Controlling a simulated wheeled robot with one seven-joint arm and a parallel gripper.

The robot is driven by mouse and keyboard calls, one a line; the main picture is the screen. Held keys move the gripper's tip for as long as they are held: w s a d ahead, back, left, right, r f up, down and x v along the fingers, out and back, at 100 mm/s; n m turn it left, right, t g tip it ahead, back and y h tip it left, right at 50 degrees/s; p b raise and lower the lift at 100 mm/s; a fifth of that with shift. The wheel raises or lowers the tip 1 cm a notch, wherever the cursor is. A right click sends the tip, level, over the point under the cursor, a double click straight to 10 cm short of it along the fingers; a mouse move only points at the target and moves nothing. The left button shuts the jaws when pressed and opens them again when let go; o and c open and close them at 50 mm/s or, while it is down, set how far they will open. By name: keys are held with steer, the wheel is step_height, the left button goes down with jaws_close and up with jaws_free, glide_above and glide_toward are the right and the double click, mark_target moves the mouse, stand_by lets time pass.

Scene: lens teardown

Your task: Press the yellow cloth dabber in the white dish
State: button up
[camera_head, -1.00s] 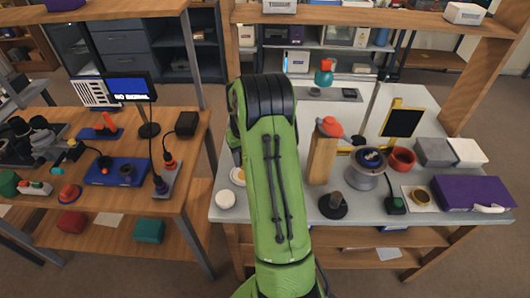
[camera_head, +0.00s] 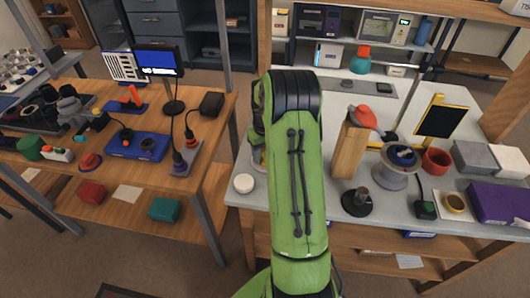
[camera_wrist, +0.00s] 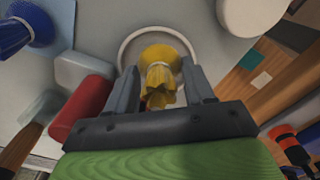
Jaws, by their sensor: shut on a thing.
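In the wrist view the yellow cloth dabber (camera_wrist: 160,60) sits between the two grey fingers of my gripper (camera_wrist: 159,70), which is shut on it. The white dish (camera_wrist: 126,46) shows as a pale round rim around the dabber's far end. The dabber lies over the dish's inside; I cannot tell whether it touches the bottom.
A white round piece (camera_head: 244,183) stands near the dish at the table's left edge. In the wrist view a red cylinder (camera_wrist: 80,112), a pale block (camera_wrist: 84,70) and a blue object (camera_wrist: 28,28) lie to the left. A wooden block (camera_head: 348,152) stands right of my arm.

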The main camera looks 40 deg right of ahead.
steer(key=shift+f, duration=0.55)
stand_by(1.5)
step_height(320, 180, up, 7)
steer(key=p, duration=0.5)
steer(key=shift+r, duration=0.15)
stand_by(0.3)
